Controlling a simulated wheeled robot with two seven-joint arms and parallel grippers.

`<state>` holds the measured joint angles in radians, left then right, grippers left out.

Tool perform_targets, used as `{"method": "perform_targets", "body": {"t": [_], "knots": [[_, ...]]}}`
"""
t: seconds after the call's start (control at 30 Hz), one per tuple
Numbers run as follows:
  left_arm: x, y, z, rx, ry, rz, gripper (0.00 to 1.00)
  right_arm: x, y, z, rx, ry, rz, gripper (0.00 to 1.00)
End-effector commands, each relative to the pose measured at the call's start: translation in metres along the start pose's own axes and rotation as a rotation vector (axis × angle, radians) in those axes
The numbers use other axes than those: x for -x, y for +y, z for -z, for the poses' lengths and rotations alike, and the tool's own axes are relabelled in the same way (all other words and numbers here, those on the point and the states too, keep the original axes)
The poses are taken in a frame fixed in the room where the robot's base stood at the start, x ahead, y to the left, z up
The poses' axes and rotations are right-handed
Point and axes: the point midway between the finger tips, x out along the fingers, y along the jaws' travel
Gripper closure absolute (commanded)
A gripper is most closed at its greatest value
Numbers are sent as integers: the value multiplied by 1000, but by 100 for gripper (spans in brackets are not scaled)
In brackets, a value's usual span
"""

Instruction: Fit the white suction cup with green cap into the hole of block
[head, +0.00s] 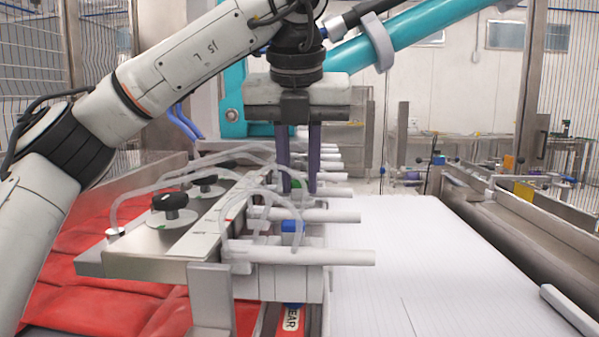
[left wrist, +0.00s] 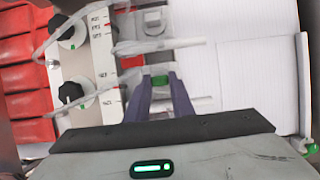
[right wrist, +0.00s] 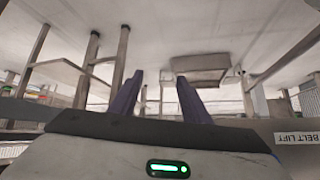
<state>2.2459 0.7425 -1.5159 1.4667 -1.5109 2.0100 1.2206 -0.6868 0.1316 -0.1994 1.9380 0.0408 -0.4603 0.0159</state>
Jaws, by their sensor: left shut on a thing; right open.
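My left gripper (head: 298,190) points straight down over the row of white tubes, its two purple fingers shut on the white suction cup with green cap. The green cap (head: 296,184) shows between the fingertips; it also shows in the left wrist view (left wrist: 160,81). Most of the cup's white body is hidden by the fingers. The white block (head: 290,283) is at the near end of the row. Its hole cannot be made out, so I cannot tell whether the cup is in it. My right gripper (right wrist: 161,88) is open and empty, seen only in the right wrist view.
A neighbouring white tube (head: 340,257) and a blue cap (head: 293,225) lie nearer in the row. Clear hoses loop over the metal panel with black knobs (head: 170,202). A white ribbed surface (head: 420,270) to the right is mostly clear. Red padding (head: 100,290) lies left.

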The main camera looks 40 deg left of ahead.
Motion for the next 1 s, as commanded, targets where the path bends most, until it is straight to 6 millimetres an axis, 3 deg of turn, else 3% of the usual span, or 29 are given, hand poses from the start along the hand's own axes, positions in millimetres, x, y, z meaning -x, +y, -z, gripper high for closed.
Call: {"method": "perform_targets", "body": {"t": [0.8,0.83,0.93,1.0], "knots": [[-16,0,6,1,0,0,93,-10,1,-9,1,1,0,57],[-16,0,6,1,0,0,74,-10,1,-9,1,1,0,57],[-16,0,6,1,0,0,57,-10,1,-9,1,1,0,57],[-16,0,6,1,0,0,57,-10,1,-9,1,1,0,57]]}}
